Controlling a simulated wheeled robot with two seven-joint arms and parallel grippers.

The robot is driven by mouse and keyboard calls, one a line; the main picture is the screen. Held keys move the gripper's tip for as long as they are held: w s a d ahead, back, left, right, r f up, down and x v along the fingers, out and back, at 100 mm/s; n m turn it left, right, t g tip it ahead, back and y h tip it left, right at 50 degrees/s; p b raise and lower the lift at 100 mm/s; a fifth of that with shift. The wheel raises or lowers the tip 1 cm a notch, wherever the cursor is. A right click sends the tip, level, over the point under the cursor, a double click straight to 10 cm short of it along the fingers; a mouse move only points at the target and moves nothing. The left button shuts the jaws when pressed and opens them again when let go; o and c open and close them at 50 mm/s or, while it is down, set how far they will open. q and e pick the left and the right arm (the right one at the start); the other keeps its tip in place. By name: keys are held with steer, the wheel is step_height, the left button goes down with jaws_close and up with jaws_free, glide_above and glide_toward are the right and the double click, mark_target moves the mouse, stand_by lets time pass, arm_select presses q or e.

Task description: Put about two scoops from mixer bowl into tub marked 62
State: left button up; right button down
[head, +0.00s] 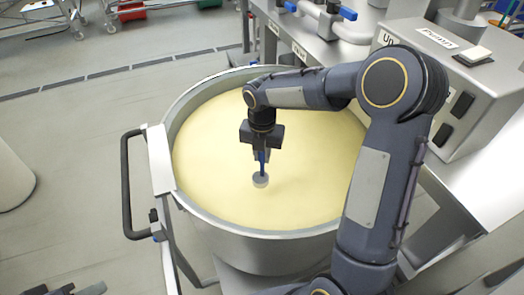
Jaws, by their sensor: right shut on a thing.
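The mixer bowl (186,97) is a large steel bowl filled with a smooth pale yellow mass. My right gripper (262,152) is above the middle of the bowl, pointing down. It is shut on the blue handle of a scoop (261,181) with a small grey cup. The cup is at or just above the yellow surface; I cannot tell which, nor what is in it. A dark part at the bottom left edge (65,290) looks like my left gripper, mostly cut off. No tub marked 62 can be read in this view.
A black handle (127,190) sticks out left of the bowl. A steel bench with a control box (462,95) stands at the right. A pale rounded container (12,172) is cut by the left edge. Wheeled racks stand at the back left. The floor between is clear.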

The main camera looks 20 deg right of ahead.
mark_target(262, 176)
steer(key=shift+f+b, duration=2.75)
steer(key=shift+f, duration=1.85)
step_height(262, 176, up, 21)
steer(key=p, duration=1.8)
steer(key=shift+r, duration=0.15)
